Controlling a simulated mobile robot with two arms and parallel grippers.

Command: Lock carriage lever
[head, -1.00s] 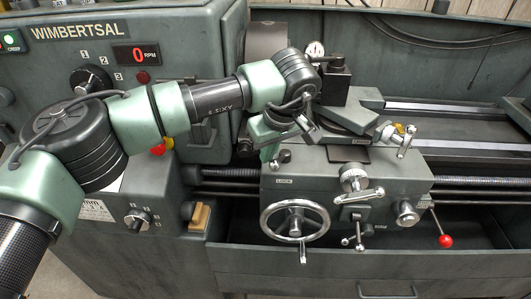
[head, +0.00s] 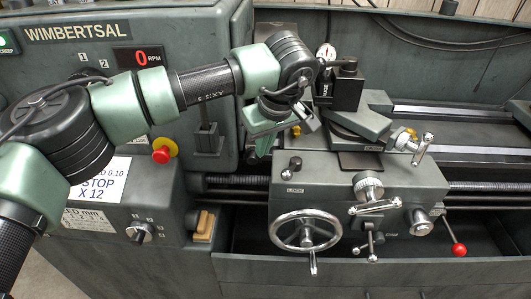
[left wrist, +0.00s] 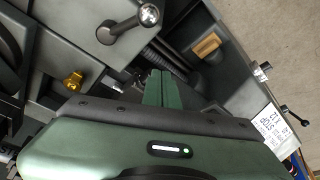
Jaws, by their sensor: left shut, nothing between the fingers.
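The carriage lock lever (head: 295,163) is a short dark lever with a small knob on the carriage's top left corner, above a plate marked LOCK (head: 295,190). In the left wrist view a lever with a shiny ball end (left wrist: 148,16) and dark pivot, apparently the same one, stands at the upper left. My left gripper (head: 262,148) points down just left of the lever and appears apart from it. Its green fingers (left wrist: 163,88) are together and empty. My right gripper is in neither view.
The carriage handwheel (head: 305,232) is below the lever. The tool post (head: 346,88) and compound slide stand right of my left wrist. A red stop button (head: 161,155) and the headstock are at left. A brass fitting (left wrist: 74,80) shows in the wrist view.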

